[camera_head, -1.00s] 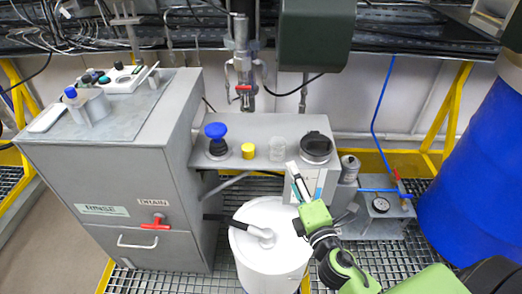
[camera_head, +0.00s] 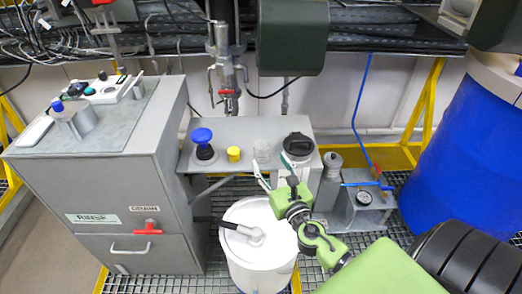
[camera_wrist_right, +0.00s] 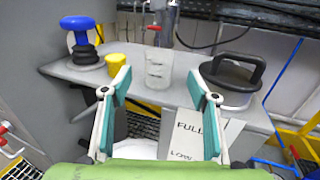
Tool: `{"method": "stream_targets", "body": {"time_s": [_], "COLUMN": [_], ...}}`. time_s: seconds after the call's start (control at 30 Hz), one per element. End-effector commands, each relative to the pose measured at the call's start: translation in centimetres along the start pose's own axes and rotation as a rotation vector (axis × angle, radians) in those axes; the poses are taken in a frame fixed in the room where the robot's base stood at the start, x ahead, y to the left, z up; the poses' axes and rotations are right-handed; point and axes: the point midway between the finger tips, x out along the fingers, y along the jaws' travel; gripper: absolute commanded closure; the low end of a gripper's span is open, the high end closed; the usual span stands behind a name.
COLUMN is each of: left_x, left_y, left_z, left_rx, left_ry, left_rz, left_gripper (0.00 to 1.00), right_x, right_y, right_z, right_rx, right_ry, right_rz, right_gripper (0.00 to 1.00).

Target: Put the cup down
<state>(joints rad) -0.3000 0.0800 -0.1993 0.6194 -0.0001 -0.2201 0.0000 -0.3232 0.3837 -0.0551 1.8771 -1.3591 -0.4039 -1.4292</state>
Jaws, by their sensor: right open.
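The clear cup (camera_head: 262,152) stands upright on the grey shelf (camera_head: 218,162), between a yellow cap and a black-lidded container. It also shows in the right wrist view (camera_wrist_right: 158,70), with faint markings on its side. My right gripper (camera_head: 275,178) is open in front of the shelf. In the right wrist view its two teal-padded fingers (camera_wrist_right: 159,80) are spread wide, with the cup appearing between and beyond the tips. The fingers look apart from the cup. My left gripper is not in view.
A blue knob (camera_head: 202,136) and the yellow cap (camera_head: 233,154) are left of the cup. The black-lidded container (camera_head: 298,146) is close on its right. A white drum (camera_head: 262,270) stands below the shelf. A blue barrel (camera_head: 458,155) stands at right.

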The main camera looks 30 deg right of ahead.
Motion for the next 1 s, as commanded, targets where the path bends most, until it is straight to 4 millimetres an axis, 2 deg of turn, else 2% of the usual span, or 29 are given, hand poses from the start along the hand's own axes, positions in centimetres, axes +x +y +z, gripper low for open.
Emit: {"method": "stream_targets", "body": {"time_s": [0.1,0.37,0.53,0.7,1.0], "left_x": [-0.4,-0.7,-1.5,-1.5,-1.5], "left_y": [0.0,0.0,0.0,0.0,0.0], "left_z": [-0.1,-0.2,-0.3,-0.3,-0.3], "left_rx": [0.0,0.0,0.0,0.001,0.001], "left_ry": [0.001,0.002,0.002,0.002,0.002], "left_rz": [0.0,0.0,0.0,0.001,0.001], "left_gripper": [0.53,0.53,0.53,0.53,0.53], "right_x": [1.6,3.2,5.6,7.4,7.7], "right_y": [0.0,0.0,0.1,0.1,0.1], "right_z": [0.1,0.2,0.7,0.4,0.4], "right_rx": [0.0,0.001,0.002,0.003,0.003], "right_ry": [-0.001,0.0,-0.002,0.0,0.001], "right_rz": [0.0,0.0,0.0,0.0,0.001], "right_gripper": [0.45,0.45,0.45,0.45,0.45]}}
